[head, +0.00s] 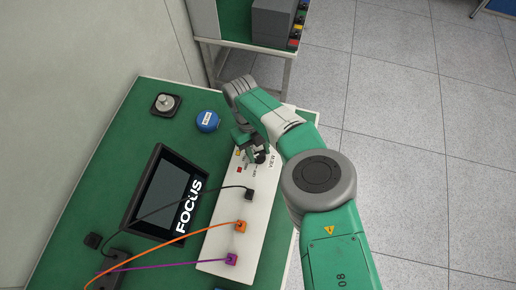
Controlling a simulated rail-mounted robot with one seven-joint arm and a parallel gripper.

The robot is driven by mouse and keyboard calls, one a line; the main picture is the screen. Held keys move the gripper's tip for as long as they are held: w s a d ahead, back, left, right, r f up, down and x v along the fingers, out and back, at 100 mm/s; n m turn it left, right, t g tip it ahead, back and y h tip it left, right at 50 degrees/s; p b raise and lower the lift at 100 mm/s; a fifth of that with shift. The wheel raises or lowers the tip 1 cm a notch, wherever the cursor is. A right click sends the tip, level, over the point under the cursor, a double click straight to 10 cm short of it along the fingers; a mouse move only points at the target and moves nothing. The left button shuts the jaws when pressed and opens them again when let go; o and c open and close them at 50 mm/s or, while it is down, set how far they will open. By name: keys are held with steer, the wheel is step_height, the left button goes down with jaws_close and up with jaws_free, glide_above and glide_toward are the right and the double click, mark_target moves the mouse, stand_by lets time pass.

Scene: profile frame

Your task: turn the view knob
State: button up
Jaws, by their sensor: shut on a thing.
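The view knob (260,157) is a small dark knob on the white panel (222,228), beside the printed words VIEW and OFF. My gripper (256,151) is at the panel's far end, with its fingers shut on the knob. The wrist and arm come in from the right and partly cover that end of the panel. The fingertips and the knob's pointing direction are too small to tell clearly.
Black, orange (240,226) and purple (231,259) plugs with cables sit in the panel's near part. A FOCUS screen (165,195), a blue round object (207,121) and a black-based metal knob (166,104) stand on the green table (125,125).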

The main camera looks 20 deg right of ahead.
stand_by(0.5)
steer(key=o, duration=1)
steer(key=v, duration=0.8)
